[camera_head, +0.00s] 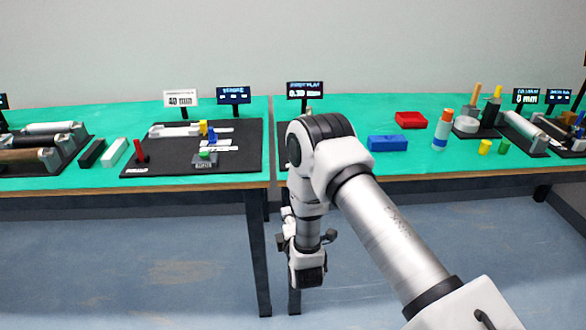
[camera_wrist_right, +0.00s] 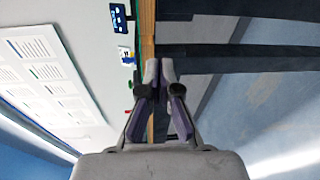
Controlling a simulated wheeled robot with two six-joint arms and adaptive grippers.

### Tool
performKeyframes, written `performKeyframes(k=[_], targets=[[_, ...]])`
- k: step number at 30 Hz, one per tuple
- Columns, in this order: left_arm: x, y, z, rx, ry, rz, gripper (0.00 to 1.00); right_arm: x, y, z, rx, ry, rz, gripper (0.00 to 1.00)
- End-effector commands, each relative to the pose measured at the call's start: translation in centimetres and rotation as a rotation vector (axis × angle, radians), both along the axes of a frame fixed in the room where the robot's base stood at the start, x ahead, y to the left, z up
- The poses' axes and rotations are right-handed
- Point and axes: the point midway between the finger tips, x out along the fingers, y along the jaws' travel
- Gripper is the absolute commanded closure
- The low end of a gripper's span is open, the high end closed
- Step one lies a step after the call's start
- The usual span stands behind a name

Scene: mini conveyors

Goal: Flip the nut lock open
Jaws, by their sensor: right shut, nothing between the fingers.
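I cannot tell which part is the nut lock. A black board (camera_head: 240,150) at centre left carries small fixtures: an upright red lever (camera_head: 140,152), a yellow piece (camera_head: 203,128), a blue piece (camera_head: 212,136) and a green block (camera_head: 207,154). Another board right of it is mostly hidden behind my right arm. My right gripper is in front of the table's edge, and its fingertips are hard to make out in the head view. In the right wrist view its fingers (camera_wrist_right: 160,66) are shut and empty near the table edge. My left gripper is not in view.
Two green-topped tables (camera_head: 75,176) meet near the centre. Rollers (camera_head: 42,140) lie at far left. Small display signs (camera_head: 234,95) stand along the back.

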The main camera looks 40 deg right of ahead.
Motion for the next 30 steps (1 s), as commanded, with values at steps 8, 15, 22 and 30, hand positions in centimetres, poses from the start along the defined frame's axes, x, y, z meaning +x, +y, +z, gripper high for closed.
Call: performKeyframes(k=[8, 15, 22, 30], targets=[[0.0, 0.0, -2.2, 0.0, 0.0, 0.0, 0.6, 4.1, -6.8, 7.1, -0.052, -0.253, -0.142, 1.0], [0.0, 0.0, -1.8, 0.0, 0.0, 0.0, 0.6, 7.4, -8.7, 7.7, -0.052, -0.253, -0.14, 1.0], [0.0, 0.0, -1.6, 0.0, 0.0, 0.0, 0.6, 11.7, -11.3, 8.3, -0.051, -0.251, -0.14, 1.0], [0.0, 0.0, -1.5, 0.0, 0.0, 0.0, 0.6, 15.1, -13.3, 8.7, -0.051, -0.247, -0.139, 1.0]])
